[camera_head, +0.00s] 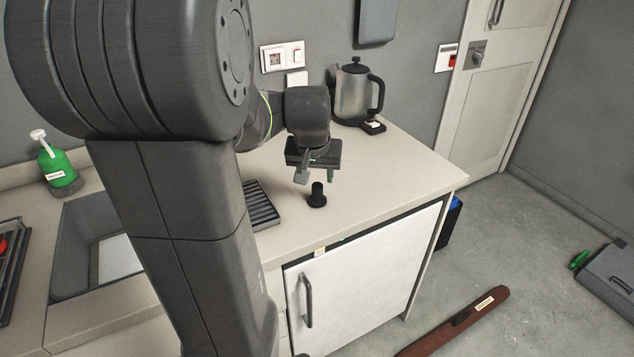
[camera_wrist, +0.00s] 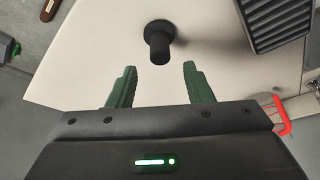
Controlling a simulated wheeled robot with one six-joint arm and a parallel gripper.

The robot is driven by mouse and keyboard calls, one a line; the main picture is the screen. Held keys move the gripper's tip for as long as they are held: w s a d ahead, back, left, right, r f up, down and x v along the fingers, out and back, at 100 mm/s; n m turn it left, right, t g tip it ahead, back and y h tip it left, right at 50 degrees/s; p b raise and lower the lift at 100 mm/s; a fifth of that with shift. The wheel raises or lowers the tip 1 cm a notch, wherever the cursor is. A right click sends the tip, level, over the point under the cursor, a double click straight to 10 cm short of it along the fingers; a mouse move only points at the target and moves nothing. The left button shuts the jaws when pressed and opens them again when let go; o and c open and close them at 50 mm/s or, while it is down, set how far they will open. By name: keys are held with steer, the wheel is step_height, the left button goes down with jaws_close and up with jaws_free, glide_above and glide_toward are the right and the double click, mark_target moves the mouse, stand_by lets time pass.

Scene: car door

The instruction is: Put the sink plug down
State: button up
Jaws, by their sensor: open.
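The sink plug (camera_head: 317,195), a small black piece with a wide round base and a narrower stem, stands upright on the pale counter (camera_head: 392,178). In the wrist view the plug (camera_wrist: 158,40) stands just beyond the fingertips, apart from them. My gripper (camera_wrist: 158,68) is open and empty, with its two green fingers spread. In the head view my gripper (camera_head: 327,174) hangs above the counter just behind the plug, partly hidden by its own wrist.
A dark ribbed tray (camera_head: 262,205) lies left of the plug, beside the sink (camera_head: 72,262). A kettle (camera_head: 352,92) stands at the back of the counter. A green bottle (camera_head: 56,163) stands at the far left. The counter right of the plug is clear.

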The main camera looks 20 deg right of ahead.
steer(key=shift+v, duration=2.55)
stand_by(0.8)
